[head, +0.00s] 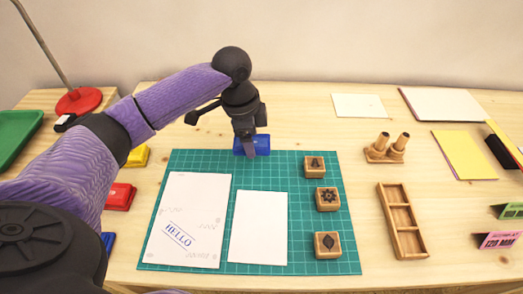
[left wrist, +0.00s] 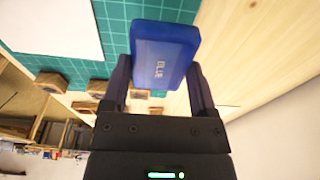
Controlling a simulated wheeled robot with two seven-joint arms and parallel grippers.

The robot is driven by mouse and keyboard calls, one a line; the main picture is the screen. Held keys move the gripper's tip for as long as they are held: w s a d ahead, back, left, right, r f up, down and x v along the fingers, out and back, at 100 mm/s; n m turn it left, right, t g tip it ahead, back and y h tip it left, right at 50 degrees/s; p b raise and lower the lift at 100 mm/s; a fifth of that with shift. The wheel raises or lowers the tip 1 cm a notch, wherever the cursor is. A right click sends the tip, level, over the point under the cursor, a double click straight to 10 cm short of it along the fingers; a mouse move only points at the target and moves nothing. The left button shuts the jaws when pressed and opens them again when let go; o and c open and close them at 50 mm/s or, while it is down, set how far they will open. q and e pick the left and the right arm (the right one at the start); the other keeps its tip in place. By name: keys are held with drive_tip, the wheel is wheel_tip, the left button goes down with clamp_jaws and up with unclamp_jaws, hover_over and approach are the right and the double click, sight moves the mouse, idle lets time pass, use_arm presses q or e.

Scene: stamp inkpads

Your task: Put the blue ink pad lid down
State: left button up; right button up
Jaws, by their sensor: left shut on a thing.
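The blue ink pad lid (left wrist: 163,55), marked "BLUE", is between the fingers of my left gripper (left wrist: 158,88), which is shut on it. In the head view the lid (head: 262,144) shows at the top edge of the green cutting mat (head: 300,160), below my left gripper (head: 247,140). I cannot tell whether the lid touches the mat or table. A blue ink pad (head: 108,241) shows partly at the left of the mat, mostly hidden by my left arm. My right gripper is not in view.
Red (head: 120,196) and yellow (head: 138,156) ink pads stand left of the mat. Two white sheets and several wooden stamps (head: 327,199) lie on the mat. A wooden tray (head: 402,220) and a peg stand (head: 386,149) are to the right. The table behind the mat is mostly clear.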

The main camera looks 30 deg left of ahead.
sight(254, 162)
use_arm(q)
wheel_tip(254, 162, down, 6)
drive_tip(key=shift+r+b, duration=0.15)
drive_tip(key=shift+b, duration=1.05)
drive_tip(key=shift+r, duration=0.15)
drive_tip(key=o, duration=1.1)
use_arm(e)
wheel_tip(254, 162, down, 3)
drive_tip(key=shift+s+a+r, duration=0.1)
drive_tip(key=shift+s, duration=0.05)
use_arm(q)
drive_tip(key=r+p, duration=0.2)
drive_tip(key=r, duration=0.2)
drive_tip(key=a+r+p, duration=0.1)
drive_tip(key=r+p, duration=0.1)
drive_tip(key=r, duration=0.1)
drive_tip(key=r+p, duration=0.2)
drive_tip(key=r, duration=0.2)
drive_tip(key=shift+s+a+r+p, duration=0.15)
drive_tip(key=shift+s+r+p, duration=0.15)
drive_tip(key=shift+s+p, duration=0.1)
drive_tip(key=shift+r, duration=0.35)
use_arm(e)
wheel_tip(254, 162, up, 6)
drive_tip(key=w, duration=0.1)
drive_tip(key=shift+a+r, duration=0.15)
